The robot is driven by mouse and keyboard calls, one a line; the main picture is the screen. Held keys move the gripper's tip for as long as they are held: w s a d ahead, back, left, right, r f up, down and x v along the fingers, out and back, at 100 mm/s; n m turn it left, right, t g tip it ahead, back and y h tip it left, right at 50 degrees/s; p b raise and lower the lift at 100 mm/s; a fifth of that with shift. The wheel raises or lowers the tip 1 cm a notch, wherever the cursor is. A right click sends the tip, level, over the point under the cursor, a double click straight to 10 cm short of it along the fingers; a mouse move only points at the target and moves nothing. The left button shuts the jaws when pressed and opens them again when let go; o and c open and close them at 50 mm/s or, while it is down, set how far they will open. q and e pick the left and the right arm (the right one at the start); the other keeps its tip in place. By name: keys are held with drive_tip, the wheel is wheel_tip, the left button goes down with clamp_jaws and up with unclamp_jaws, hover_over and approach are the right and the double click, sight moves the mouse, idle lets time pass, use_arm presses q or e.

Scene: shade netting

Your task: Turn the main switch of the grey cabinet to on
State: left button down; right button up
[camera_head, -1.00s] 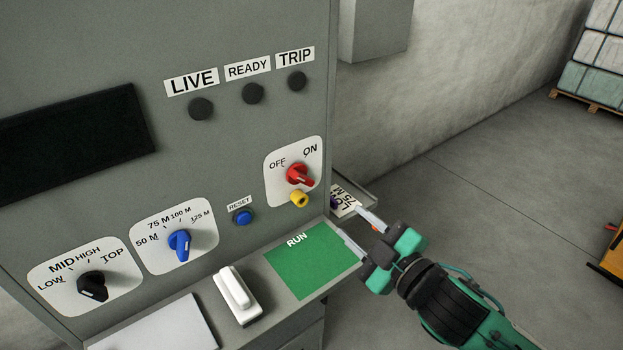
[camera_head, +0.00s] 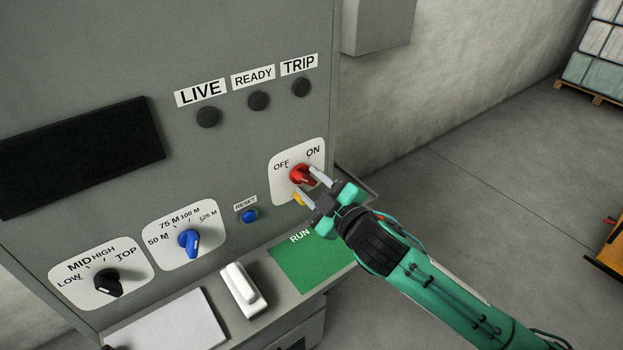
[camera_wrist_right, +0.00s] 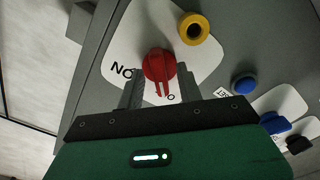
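The grey cabinet (camera_head: 240,45) fills the left and middle of the head view. Its red main switch (camera_head: 303,174) sits on a white plate marked OFF and ON. In the wrist view the red switch (camera_wrist_right: 158,64) has a white mark near the half-hidden OFF letters, away from ON. My right gripper (camera_head: 306,181) is at the switch with its fingers apart. In the wrist view one finger of the right gripper (camera_wrist_right: 160,84) is on each side of the switch, with small gaps; contact is not clear. My left gripper is out of view.
A yellow ring (camera_wrist_right: 193,28) is close beside the switch. A blue reset button (camera_head: 249,216), blue selector (camera_head: 188,241) and black selector (camera_head: 108,282) are further left. A shelf with a green RUN panel (camera_head: 300,265) juts out below. The lamps (camera_head: 258,101) are dark.

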drive_tip(key=shift+w+a, duration=0.15)
drive_tip(key=shift+w, duration=0.05)
clamp_jaws()
